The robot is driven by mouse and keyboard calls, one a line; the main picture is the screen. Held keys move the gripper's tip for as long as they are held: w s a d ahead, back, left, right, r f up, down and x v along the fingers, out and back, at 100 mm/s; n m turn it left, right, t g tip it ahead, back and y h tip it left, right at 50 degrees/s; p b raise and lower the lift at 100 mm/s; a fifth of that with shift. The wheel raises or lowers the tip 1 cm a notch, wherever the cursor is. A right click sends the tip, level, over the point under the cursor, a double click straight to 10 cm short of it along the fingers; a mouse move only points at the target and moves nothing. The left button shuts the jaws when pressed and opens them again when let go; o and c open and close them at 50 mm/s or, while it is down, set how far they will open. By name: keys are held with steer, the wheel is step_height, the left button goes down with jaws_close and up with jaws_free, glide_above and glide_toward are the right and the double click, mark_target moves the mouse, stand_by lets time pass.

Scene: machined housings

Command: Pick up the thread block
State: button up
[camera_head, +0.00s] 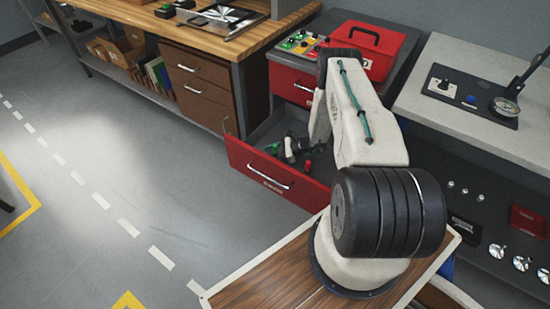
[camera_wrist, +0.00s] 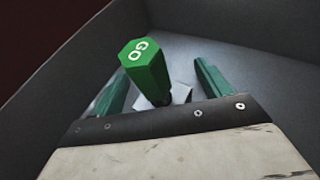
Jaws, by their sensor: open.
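In the wrist view a green hexagonal piece marked "GO" (camera_wrist: 148,68) stands tilted inside a grey drawer. A pale grey block-like shape (camera_wrist: 181,94) shows just behind its lower end; I cannot tell whether the two are joined or which is the thread block. My gripper (camera_wrist: 162,66) is open, with one teal finger to the left of the green piece and one to the right, both apart from it. The gripper's dark edge hides the lower end of the piece. In the head view small green, black, white and red items (camera_head: 290,147) show in the open red drawer (camera_head: 258,172).
The drawer's grey walls (camera_wrist: 75,55) rise close around my gripper. A red toolbox (camera_head: 365,45) and a panel with coloured buttons (camera_head: 303,42) sit on the cabinet above. A wooden bench (camera_head: 225,45) is at left, a grey counter with a gauge (camera_head: 505,107) at right.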

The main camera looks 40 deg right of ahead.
steer(key=c, duration=1.1)
steer(key=shift+c, duration=1)
steer(key=shift+r, duration=0.15)
